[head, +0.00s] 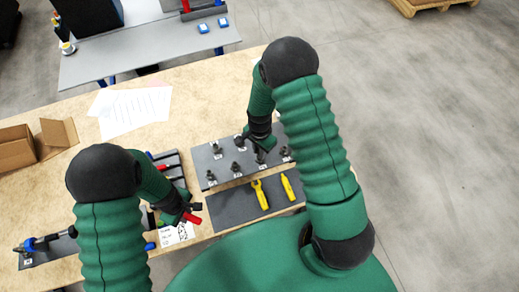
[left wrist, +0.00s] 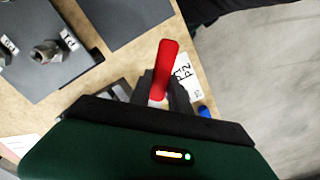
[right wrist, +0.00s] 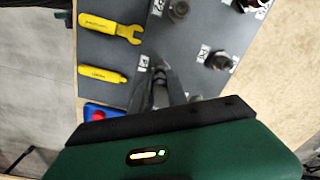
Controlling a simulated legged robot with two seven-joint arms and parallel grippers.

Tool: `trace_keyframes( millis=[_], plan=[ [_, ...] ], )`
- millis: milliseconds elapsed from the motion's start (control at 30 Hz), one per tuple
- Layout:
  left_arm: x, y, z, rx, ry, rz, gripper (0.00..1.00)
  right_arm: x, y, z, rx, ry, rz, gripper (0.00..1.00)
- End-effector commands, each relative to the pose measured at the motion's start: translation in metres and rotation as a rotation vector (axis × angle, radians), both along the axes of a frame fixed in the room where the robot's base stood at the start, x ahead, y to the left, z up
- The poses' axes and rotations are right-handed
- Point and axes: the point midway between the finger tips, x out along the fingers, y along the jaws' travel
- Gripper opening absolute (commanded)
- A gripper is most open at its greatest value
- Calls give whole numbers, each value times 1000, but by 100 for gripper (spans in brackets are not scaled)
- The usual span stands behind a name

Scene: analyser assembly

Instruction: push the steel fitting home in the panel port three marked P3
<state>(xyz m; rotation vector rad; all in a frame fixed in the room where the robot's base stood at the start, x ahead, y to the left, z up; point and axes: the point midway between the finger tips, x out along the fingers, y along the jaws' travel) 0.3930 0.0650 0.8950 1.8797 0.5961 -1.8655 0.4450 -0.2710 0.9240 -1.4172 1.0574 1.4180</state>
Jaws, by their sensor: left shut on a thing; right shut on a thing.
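My right gripper (head: 262,148) is over the grey panel (head: 222,160) and shut on a small dark metal piece, likely the steel fitting (right wrist: 160,88). The fingers hide most of it, so I cannot tell how deep it sits in a port. Other dark fittings stand on the panel, such as one (right wrist: 180,10) and another (right wrist: 219,61) in the right wrist view. My left gripper (head: 186,212) is shut on a red-handled thing (left wrist: 167,66), left of the panel.
Two yellow tools, a wrench (head: 260,194) and a second one (head: 288,187), lie on a dark mat (head: 232,212) in front of the panel. An open cardboard box (head: 18,150) and papers (head: 134,110) lie at the left. A marked white card (head: 178,233) lies near my left gripper.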

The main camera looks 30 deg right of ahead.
Motion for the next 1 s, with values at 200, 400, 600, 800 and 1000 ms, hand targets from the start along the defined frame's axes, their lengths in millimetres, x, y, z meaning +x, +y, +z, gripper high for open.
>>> trace_keyframes(
  millis=[200,400,600,800,1000],
  plan=[
    [0,0,-5,0,0,0,0,0,0,-6,0,0,0,0],
    [0,0,-8,0,0,0,0,0,0,-12,0,0,1,0],
    [0,0,-8,0,0,0,0,0,0,-11,-1,0,0,40],
    [0,0,-8,0,0,0,0,0,0,-11,0,0,0,45],
    [0,0,-9,0,0,0,0,1,0,-6,-1,-1,0,45]
  ],
)
